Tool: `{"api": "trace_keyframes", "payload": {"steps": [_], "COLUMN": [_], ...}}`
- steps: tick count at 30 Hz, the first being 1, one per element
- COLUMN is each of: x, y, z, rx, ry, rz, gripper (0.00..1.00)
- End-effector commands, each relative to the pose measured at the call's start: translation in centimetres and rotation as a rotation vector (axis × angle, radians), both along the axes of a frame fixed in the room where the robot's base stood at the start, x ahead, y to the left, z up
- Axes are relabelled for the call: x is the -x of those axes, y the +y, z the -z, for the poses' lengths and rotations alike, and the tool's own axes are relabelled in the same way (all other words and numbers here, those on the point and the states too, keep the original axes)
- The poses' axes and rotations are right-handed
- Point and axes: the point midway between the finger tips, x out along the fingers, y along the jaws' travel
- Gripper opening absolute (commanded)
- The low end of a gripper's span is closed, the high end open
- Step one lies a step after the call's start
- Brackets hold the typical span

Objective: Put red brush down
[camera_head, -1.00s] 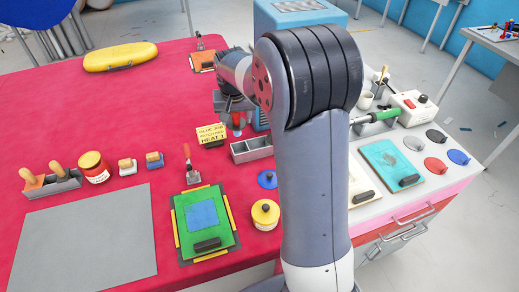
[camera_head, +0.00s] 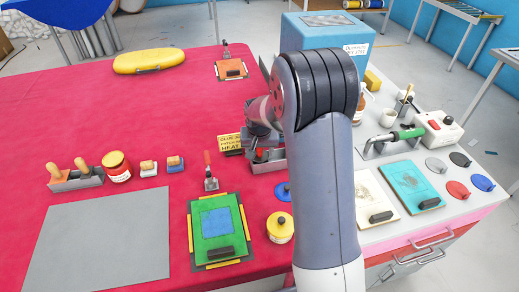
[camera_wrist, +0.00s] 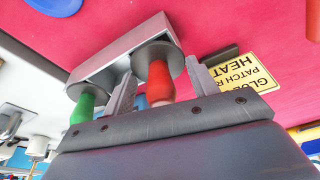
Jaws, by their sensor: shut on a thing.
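The red brush (camera_wrist: 160,82) shows its red handle and dark round collar in the wrist view. My gripper (camera_wrist: 163,88) has its two fingers on either side of the handle and is shut on it. The brush's lower end is hidden at the grey two-slot holder (camera_wrist: 119,47), so I cannot tell how deep it sits. A green-handled brush (camera_wrist: 83,107) stands at the holder's other slot. In the head view, my gripper (camera_head: 262,152) is low over the grey holder (camera_head: 267,165), which my arm partly covers.
A yellow sign (camera_head: 230,144) stands close left of the holder. A blue disc (camera_head: 282,191) and a yellow pot (camera_head: 280,228) lie in front. A red-handled tool (camera_head: 209,170) and a green board (camera_head: 216,240) are to the left.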

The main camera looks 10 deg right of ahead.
Motion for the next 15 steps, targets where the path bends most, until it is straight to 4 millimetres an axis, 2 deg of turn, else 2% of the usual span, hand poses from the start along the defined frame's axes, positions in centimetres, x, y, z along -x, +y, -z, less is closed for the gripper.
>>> {"api": "trace_keyframes", "payload": {"steps": [11, 12, 15], "x": [0.0, 0.0, 0.0], "y": [0.0, 0.0, 0.0], "z": [1.2, 1.0, 1.0], "rx": [0.000, 0.000, 0.000], "ry": [0.000, 0.000, 0.000], "rz": [0.000, 0.000, 0.000], "gripper": [0.31, 0.59, 0.67]}}
